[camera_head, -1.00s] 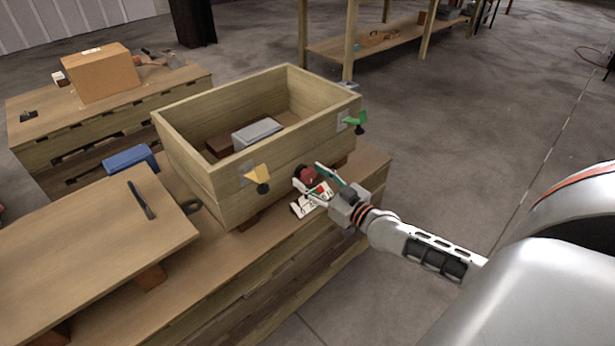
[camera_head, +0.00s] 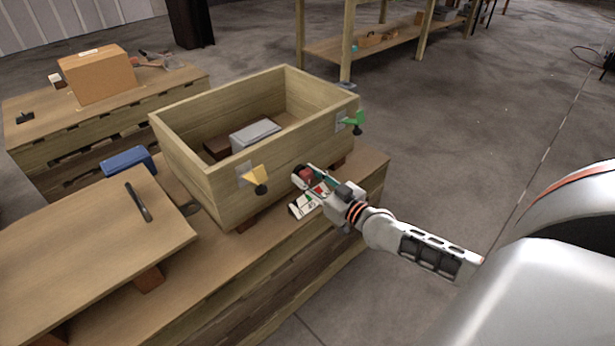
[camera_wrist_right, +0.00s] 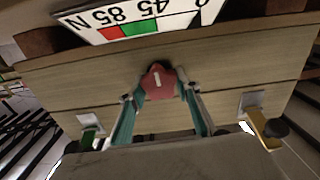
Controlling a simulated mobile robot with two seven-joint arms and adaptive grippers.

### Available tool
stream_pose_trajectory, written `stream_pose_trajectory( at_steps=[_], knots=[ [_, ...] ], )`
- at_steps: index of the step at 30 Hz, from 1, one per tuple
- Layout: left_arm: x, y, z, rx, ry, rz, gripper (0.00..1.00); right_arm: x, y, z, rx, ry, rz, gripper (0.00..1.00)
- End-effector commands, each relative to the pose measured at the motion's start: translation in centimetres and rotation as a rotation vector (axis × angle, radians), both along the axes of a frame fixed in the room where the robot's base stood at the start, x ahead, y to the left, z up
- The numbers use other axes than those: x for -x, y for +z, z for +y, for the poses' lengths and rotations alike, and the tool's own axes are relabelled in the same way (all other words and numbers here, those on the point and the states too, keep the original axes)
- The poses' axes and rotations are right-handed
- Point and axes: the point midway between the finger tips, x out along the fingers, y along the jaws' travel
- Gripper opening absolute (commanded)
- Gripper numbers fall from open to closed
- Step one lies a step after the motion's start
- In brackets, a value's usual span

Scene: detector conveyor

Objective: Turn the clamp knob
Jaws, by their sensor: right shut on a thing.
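The clamp knob (camera_head: 306,175) is red and sits on the front wall of a wooden crate (camera_head: 215,192), between a yellow lever (camera_head: 256,174) and a green lever (camera_head: 353,119). In the right wrist view the knob (camera_wrist_right: 158,80) has a white pointer mark standing nearly upright. A white scale plate (camera_wrist_right: 130,30) with numbers and red and green bands lies beyond it, upside down. My right gripper (camera_head: 305,177) is shut on the knob, one teal-lined finger on each side. The fingers partly hide the knob in the head view. My left gripper is out of view.
The crate stands on a wooden bench and holds a grey block (camera_head: 255,134) and a brown block. A raised board (camera_head: 85,235) with a dark tool is at the left. A cardboard box (camera_head: 98,75) stands on another bench behind.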

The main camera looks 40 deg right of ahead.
Motion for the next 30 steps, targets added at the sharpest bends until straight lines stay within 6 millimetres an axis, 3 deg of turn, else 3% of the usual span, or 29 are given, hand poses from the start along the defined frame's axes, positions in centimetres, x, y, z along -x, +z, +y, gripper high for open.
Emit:
stream_pose_trajectory(
  at_steps=[8, 30],
  knots=[
    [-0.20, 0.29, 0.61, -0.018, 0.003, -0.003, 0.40, -0.07, 0.31, -0.06, -0.162, 0.000, 0.010, 0.11],
    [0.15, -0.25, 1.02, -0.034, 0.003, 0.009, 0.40, -0.06, 0.02, -0.25, -0.856, 0.001, 0.066, 0.11]
  ],
)
